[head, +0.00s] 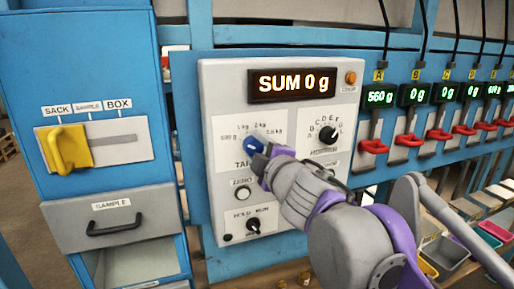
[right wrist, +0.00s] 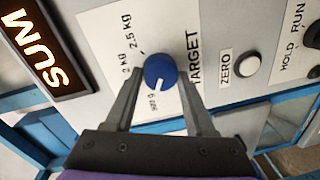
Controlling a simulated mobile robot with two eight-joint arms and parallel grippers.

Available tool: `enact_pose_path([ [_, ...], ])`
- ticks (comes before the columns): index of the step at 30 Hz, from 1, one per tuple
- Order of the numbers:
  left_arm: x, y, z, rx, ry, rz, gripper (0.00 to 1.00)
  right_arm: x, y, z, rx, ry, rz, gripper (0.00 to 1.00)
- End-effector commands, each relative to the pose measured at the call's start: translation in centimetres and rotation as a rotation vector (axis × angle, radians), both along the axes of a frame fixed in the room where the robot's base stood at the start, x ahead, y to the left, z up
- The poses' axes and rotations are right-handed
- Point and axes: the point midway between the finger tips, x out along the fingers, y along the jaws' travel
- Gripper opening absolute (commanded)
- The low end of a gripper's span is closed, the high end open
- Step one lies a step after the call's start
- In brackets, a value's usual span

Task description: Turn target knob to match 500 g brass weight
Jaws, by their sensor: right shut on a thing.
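The blue target knob (head: 252,145) is on the grey control panel, under labels running from 500 g to 2.5 kg. It also shows in the right wrist view (right wrist: 160,70), where its white pointer mark faces the 500 g label. My right gripper (head: 262,155) is shut on the knob, with one finger on each side in the right wrist view (right wrist: 163,78). Small brass pieces (head: 303,278) show at the bottom edge of the head view; whether one is the 500 g weight cannot be told. My left gripper is not in view.
The display (head: 291,83) reads SUM 0 g. A black selector knob (head: 328,135), a white ZERO button (head: 243,192) and a HOLD/RUN knob (head: 253,225) sit close to the gripper. Red levers (head: 373,146) line the right; a yellow handle (head: 69,149) is left.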

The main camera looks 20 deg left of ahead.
Motion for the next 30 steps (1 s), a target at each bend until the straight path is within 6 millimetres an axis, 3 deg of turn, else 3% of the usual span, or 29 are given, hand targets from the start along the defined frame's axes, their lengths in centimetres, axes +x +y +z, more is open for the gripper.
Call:
enact_pose_path([
  [12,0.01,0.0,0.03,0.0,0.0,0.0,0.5,0.0,-0.01,-0.03,-0.008,-0.005,0.0,0.0],
  [13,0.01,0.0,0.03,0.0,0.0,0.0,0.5,0.01,-0.01,-0.03,-0.008,-0.005,0.0,0.58],
  [18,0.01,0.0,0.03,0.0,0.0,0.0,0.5,0.01,-0.01,-0.03,-0.007,-0.004,0.0,0.85],
  [30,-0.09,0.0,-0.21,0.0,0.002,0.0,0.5,-0.87,-0.62,0.03,-0.005,-0.003,-0.001,0.85],
])
